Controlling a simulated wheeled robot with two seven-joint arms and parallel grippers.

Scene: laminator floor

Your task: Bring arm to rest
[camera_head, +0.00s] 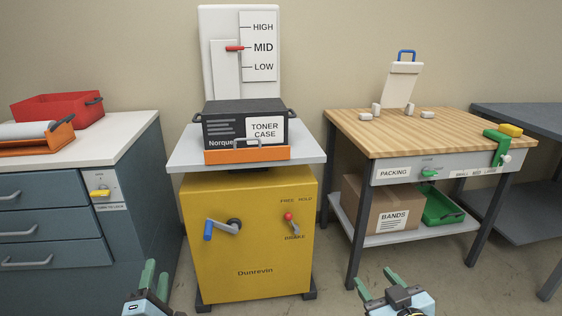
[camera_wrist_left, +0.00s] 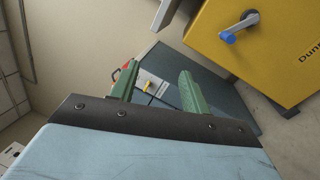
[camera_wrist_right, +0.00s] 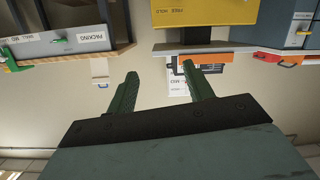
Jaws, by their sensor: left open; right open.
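My left gripper (camera_head: 155,277) is at the bottom of the head view, in front of the yellow machine's lower left side. Its green fingers stand apart and nothing is between them; they also show in the left wrist view (camera_wrist_left: 158,90). My right gripper (camera_head: 376,286) is at the bottom right of the head view, in front of the packing table. Its green fingers are apart and empty in the right wrist view (camera_wrist_right: 160,85). Neither gripper touches anything that I can see.
A yellow machine (camera_head: 250,255) carries a black toner case (camera_head: 225,127) on its grey top. A blue-grey drawer cabinet (camera_head: 45,222) stands left, with a red tray (camera_head: 60,108). A wooden packing table (camera_head: 450,132) stands right, with a carton (camera_head: 372,205) below. Floor is open between them.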

